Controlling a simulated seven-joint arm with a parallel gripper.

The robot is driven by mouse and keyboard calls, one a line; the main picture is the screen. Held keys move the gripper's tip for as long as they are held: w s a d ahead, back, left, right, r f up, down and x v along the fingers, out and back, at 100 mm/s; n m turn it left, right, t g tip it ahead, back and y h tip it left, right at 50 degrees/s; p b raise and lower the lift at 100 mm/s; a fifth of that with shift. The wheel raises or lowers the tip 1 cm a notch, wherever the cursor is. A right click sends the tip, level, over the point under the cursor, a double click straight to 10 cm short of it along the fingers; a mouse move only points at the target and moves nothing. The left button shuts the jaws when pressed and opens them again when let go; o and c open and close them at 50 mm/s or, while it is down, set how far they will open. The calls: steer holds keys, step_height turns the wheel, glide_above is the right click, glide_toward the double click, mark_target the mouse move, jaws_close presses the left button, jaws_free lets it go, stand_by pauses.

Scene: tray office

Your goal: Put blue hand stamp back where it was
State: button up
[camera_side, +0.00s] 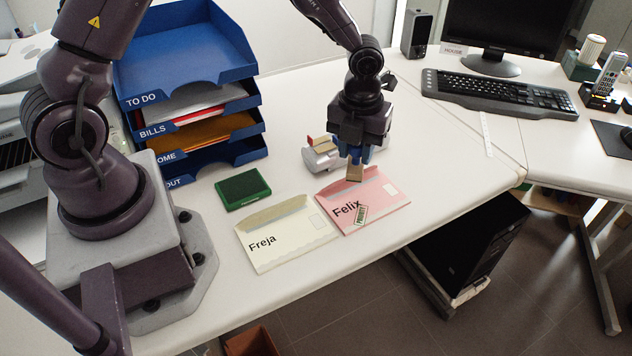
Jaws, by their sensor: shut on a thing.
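My gripper (356,150) points down above the pink envelope's upper edge and is shut on the blue hand stamp (367,155). Only bits of the stamp's blue show between the jaws; most of it is hidden. A tan block (355,174) shows below the jaws, over the pink envelope; I cannot tell whether it touches the paper. The pink envelope (388,196), marked "Felix", carries a small greenish printed mark (361,214). A green stamp pad (242,188) lies to the left, in front of the trays.
A grey-white object with red and tan parts (322,157) stands close to the left of my gripper. A white envelope marked "Freja" (290,245) lies left of the pink one. Blue stacked trays (185,60) rise at the back left. A keyboard (495,95) is at the right.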

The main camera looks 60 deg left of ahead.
steer(key=s+a+r+n, duration=0.1)
steer(key=s+a+n, duration=0.25)
steer(key=a, duration=0.35)
steer(key=s+a+r+n, duration=0.1)
steer(key=s+a+n, duration=0.25)
steer(key=a, duration=0.25)
steer(key=shift+n, duration=0.3)
steer(key=shift+s+d+f, duration=0.1)
steer(key=shift+s+f, duration=0.15)
steer(key=shift+f, duration=1.5)
steer(key=shift+s+a+f, duration=0.1)
steer(key=shift+s+f, duration=0.2)
steer(key=shift+f, duration=1.4)
steer(key=shift+s+d+f, duration=0.1)
steer(key=shift+s+f, duration=0.15)
steer(key=shift+f, duration=1.5)
steer(key=shift+f, duration=0.1)
steer(key=o, duration=0.8)
